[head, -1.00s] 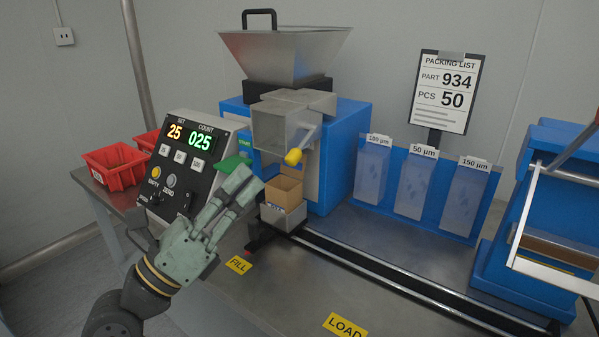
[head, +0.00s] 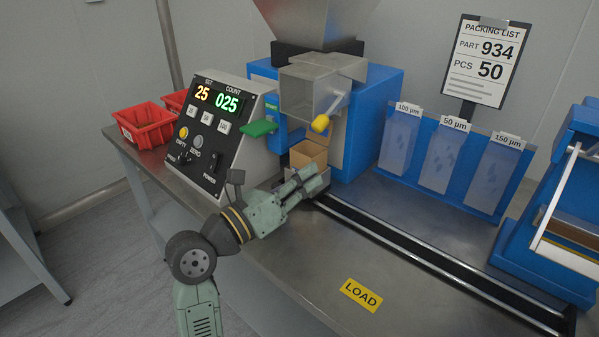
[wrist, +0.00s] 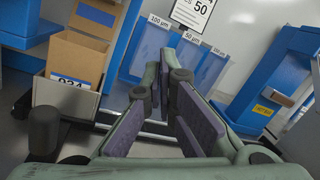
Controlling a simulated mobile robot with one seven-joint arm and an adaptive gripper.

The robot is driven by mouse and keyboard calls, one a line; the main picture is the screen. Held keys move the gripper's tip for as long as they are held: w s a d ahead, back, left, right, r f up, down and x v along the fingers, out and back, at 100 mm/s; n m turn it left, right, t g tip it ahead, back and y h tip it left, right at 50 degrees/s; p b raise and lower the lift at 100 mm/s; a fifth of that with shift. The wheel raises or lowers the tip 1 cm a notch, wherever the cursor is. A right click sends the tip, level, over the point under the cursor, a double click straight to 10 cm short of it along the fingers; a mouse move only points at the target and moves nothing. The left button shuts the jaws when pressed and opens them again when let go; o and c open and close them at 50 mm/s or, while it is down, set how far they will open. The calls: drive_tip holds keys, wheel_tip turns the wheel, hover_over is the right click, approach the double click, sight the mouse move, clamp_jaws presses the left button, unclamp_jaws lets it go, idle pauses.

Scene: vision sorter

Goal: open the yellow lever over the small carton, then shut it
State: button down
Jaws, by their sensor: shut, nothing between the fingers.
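The yellow lever (head: 321,123) hangs on a metal arm at the right side of the grey chute (head: 298,94) on the blue sorter. The small open carton (head: 309,153) stands below the chute, and its brown box with a "934" label also shows in the wrist view (wrist: 76,57) at the left. My gripper (head: 318,176) is shut and empty, in front of the carton and below the lever, apart from the lever. Its fingers partly hide the carton's lower part in the head view. The lever is not in the wrist view.
A control panel (head: 209,130) reading 25 and 025 and a green paddle (head: 258,128) stand left of the chute. A rail (head: 430,259) runs right across the table. The table's front, by the LOAD label (head: 361,295), is clear.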

drive_tip(key=w+d+r+p, duration=0.2)
drive_tip(key=w+r+p, duration=0.1)
drive_tip(key=w+r, duration=0.1)
drive_tip(key=shift+w+r, duration=0.15)
drive_tip(key=shift+p, duration=0.3)
idle(0.3)
